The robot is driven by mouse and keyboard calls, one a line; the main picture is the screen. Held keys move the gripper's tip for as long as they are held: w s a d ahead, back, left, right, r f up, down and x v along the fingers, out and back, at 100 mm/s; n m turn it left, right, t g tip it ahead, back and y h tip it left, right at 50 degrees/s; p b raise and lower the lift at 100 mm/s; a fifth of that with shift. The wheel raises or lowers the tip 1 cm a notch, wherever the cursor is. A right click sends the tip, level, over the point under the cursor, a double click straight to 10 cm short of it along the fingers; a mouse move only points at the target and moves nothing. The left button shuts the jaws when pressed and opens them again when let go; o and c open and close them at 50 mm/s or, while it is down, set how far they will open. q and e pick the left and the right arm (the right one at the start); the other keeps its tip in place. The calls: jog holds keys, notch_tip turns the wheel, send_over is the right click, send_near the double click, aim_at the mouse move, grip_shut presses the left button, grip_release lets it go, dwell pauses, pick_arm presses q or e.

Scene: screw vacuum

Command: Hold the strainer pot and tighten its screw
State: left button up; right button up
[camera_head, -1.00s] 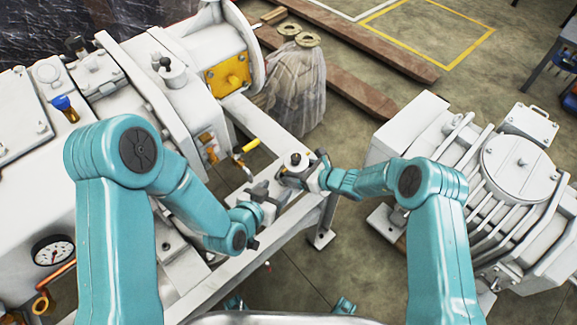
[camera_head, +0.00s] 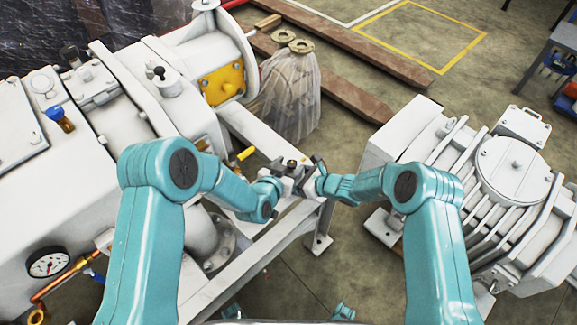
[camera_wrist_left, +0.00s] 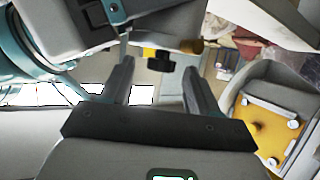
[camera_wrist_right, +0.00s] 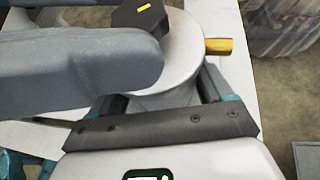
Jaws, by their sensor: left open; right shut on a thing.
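The strainer pot (camera_head: 290,168) is a small white pot with a dark knob screw (camera_head: 291,161), largely hidden between my grippers. My right gripper (camera_head: 310,176) is shut on the pot from the right. In the right wrist view the pot's round pale body (camera_wrist_right: 186,52) sits at the fingers, with a brass fitting (camera_wrist_right: 218,46) at its side and the black screw head (camera_wrist_right: 138,18) above. My left gripper (camera_head: 284,184) is open close to the pot's left. In the left wrist view the dark screw knob (camera_wrist_left: 160,61) shows between its spread fingers; contact cannot be told.
The pot is by a pale metal frame beam (camera_head: 255,131). A large white pump with a yellow plate (camera_head: 222,84) fills the left. A finned white motor (camera_head: 510,170) stands right. A wrapped bundle (camera_head: 288,95) and planks (camera_head: 360,50) lie behind.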

pick_arm(q)
jog(key=c, duration=1)
jog(key=shift+w+a+m+g+h, duration=0.15)
jog(key=shift+a+m+g+h, duration=0.15)
jog(key=shift+m+h, duration=0.45)
jog(key=shift+c, duration=0.2)
jog(key=shift+m+g+h, duration=0.5)
jog(key=shift+m+h, duration=0.25)
jog(key=shift+h, duration=0.1)
jog(key=o, duration=1)
jog(key=shift+o, duration=0.2)
jog(key=shift+r, duration=0.1)
notch_tip(320, 180, up, 10)
